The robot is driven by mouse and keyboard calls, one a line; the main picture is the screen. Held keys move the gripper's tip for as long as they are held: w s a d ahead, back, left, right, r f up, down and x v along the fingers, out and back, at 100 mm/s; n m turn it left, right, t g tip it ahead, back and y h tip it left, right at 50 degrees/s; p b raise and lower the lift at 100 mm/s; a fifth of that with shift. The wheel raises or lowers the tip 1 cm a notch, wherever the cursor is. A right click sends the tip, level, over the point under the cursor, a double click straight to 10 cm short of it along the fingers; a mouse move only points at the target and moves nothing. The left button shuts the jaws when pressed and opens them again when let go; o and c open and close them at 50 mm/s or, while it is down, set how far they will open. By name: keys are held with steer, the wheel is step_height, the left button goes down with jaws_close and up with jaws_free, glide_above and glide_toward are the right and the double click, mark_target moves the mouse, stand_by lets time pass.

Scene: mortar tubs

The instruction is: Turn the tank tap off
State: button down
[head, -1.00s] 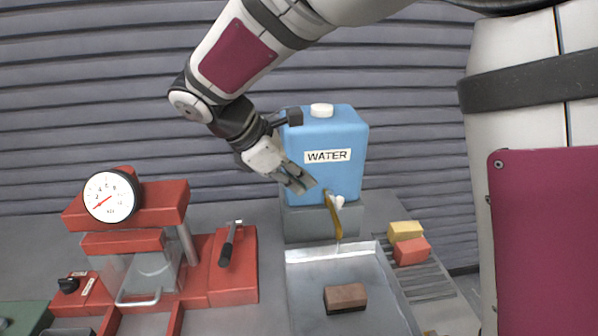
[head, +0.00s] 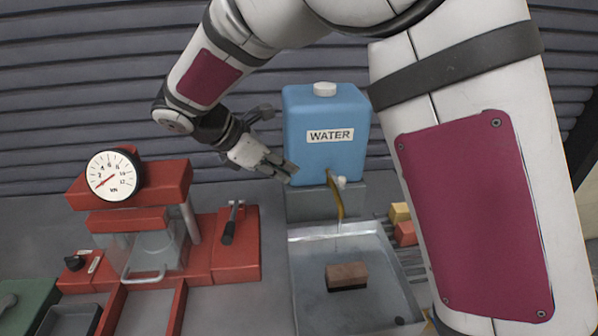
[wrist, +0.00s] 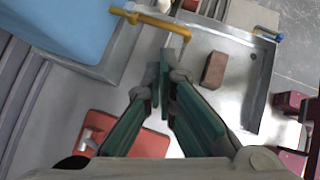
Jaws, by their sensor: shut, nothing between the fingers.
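The blue water tank (head: 325,128), labelled WATER, stands on a grey block. Its tap (head: 337,200) shows at the lower front as a long yellow bar slanting down, with a small white knob beside its top. The yellow bar also shows at the top of the wrist view (wrist: 150,20). A thin pale streak, perhaps water, shows under its lower end. My gripper (head: 290,172) is shut and empty, left of the tap and apart from it, by the tank's lower left edge. In the wrist view the fingertips (wrist: 165,65) come together below the bar.
A metal tray (head: 309,270) below the tap holds a brown brick (head: 347,276). A red press (head: 130,235) with a round gauge and a black-handled lever stands at the left. Yellow and red blocks (head: 402,222) are partly hidden behind my arm at the right.

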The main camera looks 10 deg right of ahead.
steer(key=d+r+p+x, duration=0.2)
steer(key=x, duration=0.9)
steer(key=shift+w+d+f+p, duration=0.2)
steer(key=shift+w+f+p, duration=0.05)
steer(key=shift+w+p, duration=0.15)
steer(key=shift+s+d+n+t, duration=0.2)
steer(key=shift+n+t, duration=0.1)
steer(key=shift+n, duration=0.1)
